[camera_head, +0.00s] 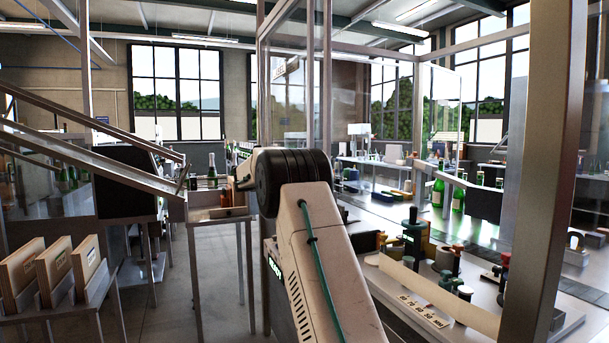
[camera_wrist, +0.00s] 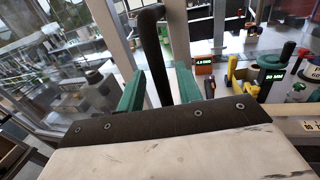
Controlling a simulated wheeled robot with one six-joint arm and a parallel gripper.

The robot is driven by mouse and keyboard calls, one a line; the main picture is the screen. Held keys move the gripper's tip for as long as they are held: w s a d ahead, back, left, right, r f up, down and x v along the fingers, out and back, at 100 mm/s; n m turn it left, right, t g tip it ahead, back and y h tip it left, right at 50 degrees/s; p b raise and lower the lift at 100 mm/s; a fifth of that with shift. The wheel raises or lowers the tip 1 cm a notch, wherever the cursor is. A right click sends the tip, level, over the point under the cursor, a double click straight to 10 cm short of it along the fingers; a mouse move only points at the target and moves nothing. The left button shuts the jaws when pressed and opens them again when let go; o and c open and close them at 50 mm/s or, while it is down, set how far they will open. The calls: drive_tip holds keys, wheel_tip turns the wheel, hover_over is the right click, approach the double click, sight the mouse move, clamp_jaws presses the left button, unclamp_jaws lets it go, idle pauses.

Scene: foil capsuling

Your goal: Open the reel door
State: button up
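The reel door seems to be the clear framed panel (camera_head: 290,105) in the head view, with a small label near its left edge. In the wrist view a black bar handle (camera_wrist: 152,50) with a bent top stands beside a grey metal post (camera_wrist: 108,35). My gripper (camera_wrist: 158,84) has its green fingers apart, one on each side of the handle's lower part. Narrow gaps seem to show between the fingers and the handle, so I see no clear grip. In the head view my own arm hides the gripper and the handle.
Green bottles (camera_head: 458,198) stand farther back. Wooden boxes (camera_head: 55,270) and a sloping chute (camera_head: 95,165) are at the left.

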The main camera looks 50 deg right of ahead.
drive_tip(key=v, duration=0.6)
drive_tip(key=shift+a, duration=0.2)
